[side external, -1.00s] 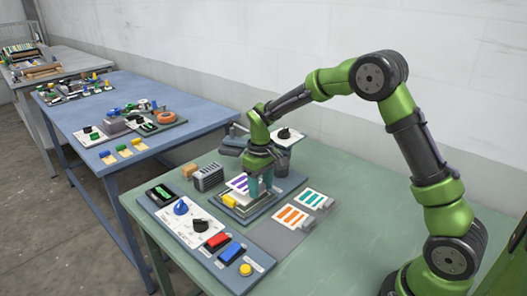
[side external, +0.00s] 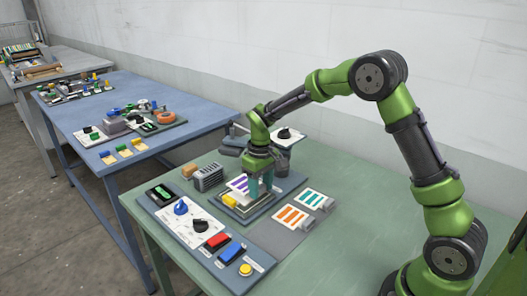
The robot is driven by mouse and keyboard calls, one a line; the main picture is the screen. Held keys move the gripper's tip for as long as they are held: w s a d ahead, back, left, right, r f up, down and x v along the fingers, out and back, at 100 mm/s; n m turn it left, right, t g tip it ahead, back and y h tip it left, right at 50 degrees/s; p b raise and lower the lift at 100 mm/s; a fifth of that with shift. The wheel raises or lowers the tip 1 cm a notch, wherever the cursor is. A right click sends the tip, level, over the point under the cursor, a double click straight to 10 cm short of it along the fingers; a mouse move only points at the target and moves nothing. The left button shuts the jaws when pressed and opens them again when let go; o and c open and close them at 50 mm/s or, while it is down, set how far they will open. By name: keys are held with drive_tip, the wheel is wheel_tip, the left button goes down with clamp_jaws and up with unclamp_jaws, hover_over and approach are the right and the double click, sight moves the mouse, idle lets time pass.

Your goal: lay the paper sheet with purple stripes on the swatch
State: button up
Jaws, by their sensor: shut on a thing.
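The paper sheet with purple stripes (side external: 237,183) is at the press, tilted and partly behind my gripper. My gripper (side external: 260,189) points down with its teal fingers at the sheet's right edge and is shut on it. A pale, layered square plate (side external: 245,212) lies just below the fingers. It may hold the swatch, but I cannot tell the swatch apart from it. Whether the sheet touches the plate is not clear.
A yellow block (side external: 230,201) sits at the plate's left. Sheets with orange stripes (side external: 290,217) and teal stripes (side external: 314,199) lie to the right. A control panel (side external: 195,226) with knobs and buttons is in front. A grey ribbed block (side external: 208,178) stands behind left.

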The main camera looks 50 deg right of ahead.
drive_tip(key=shift+f, duration=0.2)
drive_tip(key=shift+f, duration=0.7)
drive_tip(key=shift+f, duration=0.75)
idle(1.1)
drive_tip(key=o, duration=1.5)
drive_tip(key=shift+r, duration=0.1)
drive_tip(key=shift+r, duration=3.4)
